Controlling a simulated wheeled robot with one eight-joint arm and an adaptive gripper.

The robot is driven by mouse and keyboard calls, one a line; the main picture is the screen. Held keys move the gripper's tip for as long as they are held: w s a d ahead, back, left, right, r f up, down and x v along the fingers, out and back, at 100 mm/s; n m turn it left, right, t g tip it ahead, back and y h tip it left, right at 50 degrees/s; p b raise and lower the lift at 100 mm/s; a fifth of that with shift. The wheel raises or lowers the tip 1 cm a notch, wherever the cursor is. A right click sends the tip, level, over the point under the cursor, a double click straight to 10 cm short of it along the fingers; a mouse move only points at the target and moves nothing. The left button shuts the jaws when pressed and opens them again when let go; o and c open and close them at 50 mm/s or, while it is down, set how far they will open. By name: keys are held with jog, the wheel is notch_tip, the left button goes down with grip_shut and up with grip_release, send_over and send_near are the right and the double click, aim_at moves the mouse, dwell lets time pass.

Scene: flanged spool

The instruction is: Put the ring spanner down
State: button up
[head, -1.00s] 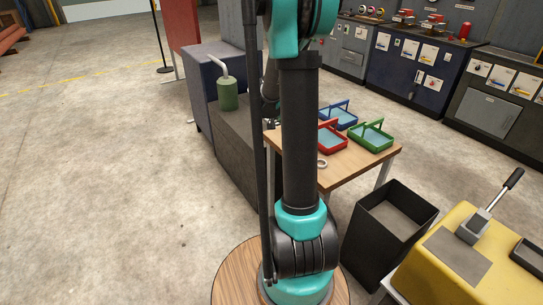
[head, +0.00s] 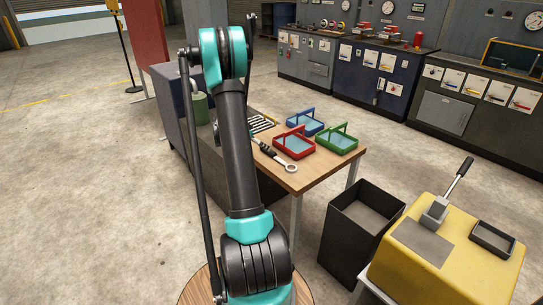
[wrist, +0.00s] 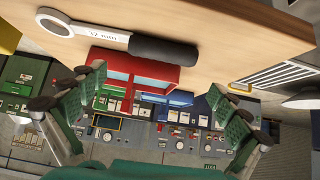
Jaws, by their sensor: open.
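The ring spanner (head: 291,167) lies on the wooden table (head: 318,173), its pale ring end near the front edge and its dark handle pointing back left. In the wrist view the spanner (wrist: 165,50), marked "12 mm", lies flat against the table top, seen upside down. My gripper (wrist: 155,84) has its green fingers spread wide with nothing between them. The spanner's handle is beyond the fingers, apart from them in the picture. In the head view my gripper is largely hidden behind my arm.
Red (head: 293,142), blue (head: 304,123) and green (head: 337,139) trays stand on the table. A black open bin (head: 360,220) and a yellow bench (head: 470,255) stand to the right. The floor at left is clear.

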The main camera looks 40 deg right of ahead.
aim_at(278, 158)
jog(key=shift+x, duration=3.75)
jog(key=shift+w+a, duration=0.1)
jog(key=c, duration=1.5)
